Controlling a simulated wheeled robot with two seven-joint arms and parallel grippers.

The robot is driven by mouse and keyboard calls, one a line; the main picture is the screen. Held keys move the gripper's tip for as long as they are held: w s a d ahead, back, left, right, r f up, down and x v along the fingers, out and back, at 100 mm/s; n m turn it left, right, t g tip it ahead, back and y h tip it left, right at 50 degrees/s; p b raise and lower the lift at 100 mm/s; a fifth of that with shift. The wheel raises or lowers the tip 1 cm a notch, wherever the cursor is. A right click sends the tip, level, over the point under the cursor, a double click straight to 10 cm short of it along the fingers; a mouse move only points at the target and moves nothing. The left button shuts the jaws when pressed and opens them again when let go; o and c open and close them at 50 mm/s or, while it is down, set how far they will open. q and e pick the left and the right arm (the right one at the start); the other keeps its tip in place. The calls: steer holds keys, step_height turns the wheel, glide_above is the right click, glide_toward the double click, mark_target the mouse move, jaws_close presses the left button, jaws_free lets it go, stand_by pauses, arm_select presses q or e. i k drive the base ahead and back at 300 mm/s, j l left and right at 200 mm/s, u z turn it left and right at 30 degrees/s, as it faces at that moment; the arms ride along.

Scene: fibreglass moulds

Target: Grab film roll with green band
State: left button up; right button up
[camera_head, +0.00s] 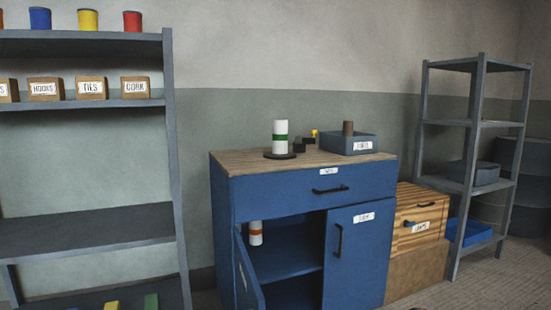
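The film roll with a green band (280,144) is a white upright cylinder on top of the blue cabinet (270,196). It stands on a dark round base (280,156) at the back left of the wooden top. A second white roll with an orange-red band (256,240) stands inside the cabinet, seen through its open left door (247,275). Neither of my grippers shows in the head view.
Small dark blocks, a yellow item (314,133) and a grey-blue bin (348,144) holding a brown cylinder stand right of the green-banded roll. Shelving (170,150) rises at left. A wooden drawer crate (420,215) and another rack (474,150) stand at right.

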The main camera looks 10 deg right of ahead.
mark_target(280, 126)
steer(key=i+l, duration=0.15)
steer(key=l, duration=0.3)
steer(key=i+l, duration=0.1)
steer(key=l, duration=0.3)
steer(key=i+l, duration=0.15)
steer(key=l, duration=0.3)
steer(key=i+l, duration=0.1)
steer(key=l, duration=0.3)
